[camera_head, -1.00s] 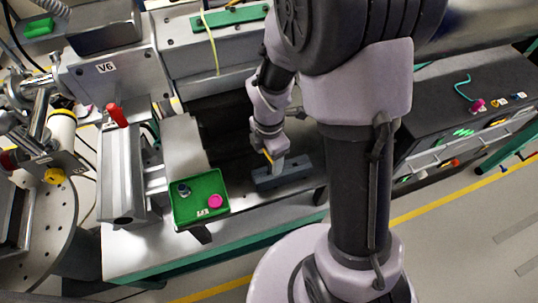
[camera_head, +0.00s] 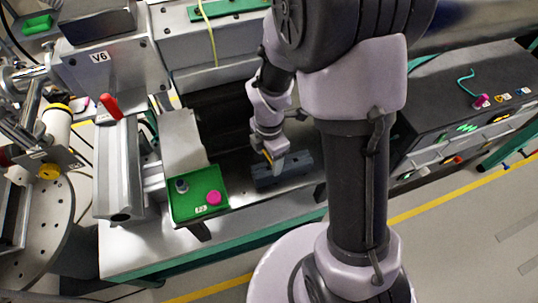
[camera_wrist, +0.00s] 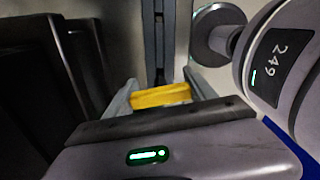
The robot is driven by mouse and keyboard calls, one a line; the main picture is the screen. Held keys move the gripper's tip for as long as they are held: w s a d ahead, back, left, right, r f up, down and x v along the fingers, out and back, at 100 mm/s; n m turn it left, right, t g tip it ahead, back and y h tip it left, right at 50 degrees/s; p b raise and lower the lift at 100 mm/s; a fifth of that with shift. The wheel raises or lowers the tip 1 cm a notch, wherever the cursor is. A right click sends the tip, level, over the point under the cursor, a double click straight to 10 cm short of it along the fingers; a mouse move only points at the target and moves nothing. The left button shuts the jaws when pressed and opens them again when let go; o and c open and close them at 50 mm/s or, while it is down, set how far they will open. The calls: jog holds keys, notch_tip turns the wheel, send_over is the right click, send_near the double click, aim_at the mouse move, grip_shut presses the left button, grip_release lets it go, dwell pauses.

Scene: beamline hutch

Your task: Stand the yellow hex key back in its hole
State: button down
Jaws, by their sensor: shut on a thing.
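My gripper (camera_head: 272,160) is shut on the yellow hex key (camera_head: 267,155), just above the dark grey block. In the wrist view the yellow hex key (camera_wrist: 160,95) lies across between the two fingers. Its lower end is hidden in both views. The dark grey block (camera_head: 296,172) sits on the bench below my gripper. Its holes are too small or hidden to make out, and I cannot tell whether the key touches the block. In the wrist view a dark bar (camera_wrist: 154,45) runs away beyond the fingers.
A green tray (camera_head: 199,212) with a pink round piece (camera_head: 213,198) and a dark knob-like piece (camera_head: 181,186) stands left of the block. A silver cylinder housing (camera_head: 118,170) with a red handle is further left. A black equipment cabinet (camera_head: 450,100) stands at the right.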

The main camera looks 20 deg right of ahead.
jog(key=shift+f+b, duration=1.15)
jog(key=shift+f, duration=0.45)
jog(key=shift+c, duration=1.1)
grip_release()
notch_tip(320, 180, up, 18)
jog(key=p, duration=0.7)
jog(key=s+a+r+m+t+y+b, duration=0.1)
jog(key=s+m, duration=0.5)
jog(key=m, duration=0.6)
jog(key=s+a+r+m+t+y+b, duration=0.1)
jog(key=s+a+r+m+t+b, duration=0.2)
jog(key=m, duration=0.9)
jog(key=s+r+t+b, duration=0.1)
jog(key=s+r+b, duration=0.1)
jog(key=s+b, duration=0.1)
jog(key=shift+s+m+t+b, duration=0.3)
jog(key=shift+s+t+b, duration=0.1)
jog(key=shift+b, duration=0.15)
